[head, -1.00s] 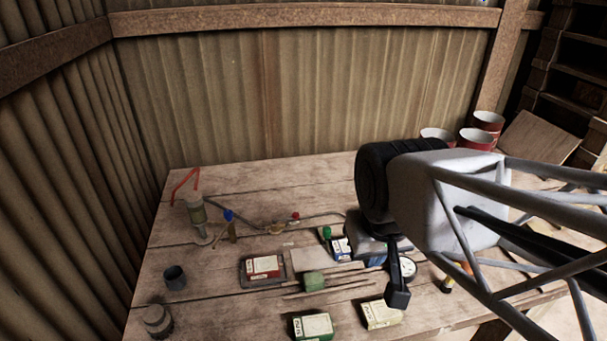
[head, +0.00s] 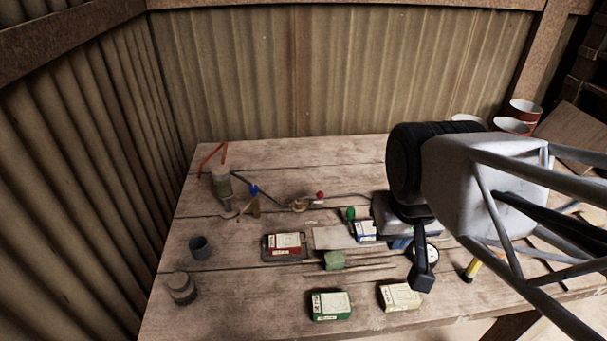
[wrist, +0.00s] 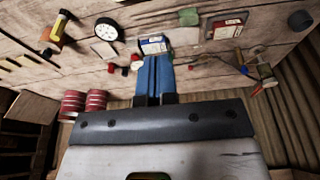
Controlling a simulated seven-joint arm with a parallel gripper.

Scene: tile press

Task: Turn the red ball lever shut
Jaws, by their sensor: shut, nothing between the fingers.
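The red ball lever (head: 320,195) stands near the middle of the bench. Its small red ball sits just right of a brass-coloured fitting (head: 299,206) on a thin pipe line. My gripper (head: 400,243) is to the right of the lever and nearer the front, well apart from it. In the wrist view its two blue fingers (wrist: 156,68) lie together with nothing between them, over or beside a blue and white box (wrist: 154,45). I cannot surely pick out the red ball in the wrist view.
A blue ball lever (head: 253,190) stands left of the red one, a green ball (head: 349,213) right of it. A red box (head: 286,241) lies in a dark tray. A round gauge (head: 427,254) is near my gripper. Open bench lies behind the pipe line.

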